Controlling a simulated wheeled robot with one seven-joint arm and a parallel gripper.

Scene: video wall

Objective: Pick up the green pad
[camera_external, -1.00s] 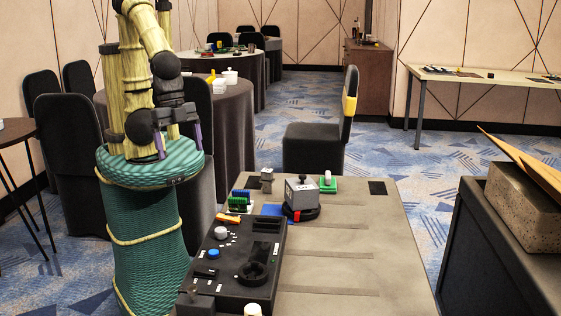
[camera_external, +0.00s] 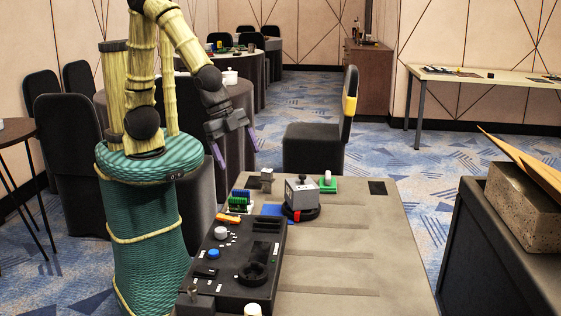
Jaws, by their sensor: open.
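A small green pad (camera_external: 327,188) lies near the far edge of the table, right of centre. A white rounded piece (camera_external: 327,177) stands on it. My gripper (camera_external: 238,157) is open and empty, with its two purple fingers spread and pointing down. In the picture it is left of the pad and above the table's far left corner. The pad is clear of my gripper.
A grey box on a round black and red base (camera_external: 302,197) stands just left of the pad. A black square (camera_external: 377,188) is to the right. A chair (camera_external: 313,148) stands behind the table.

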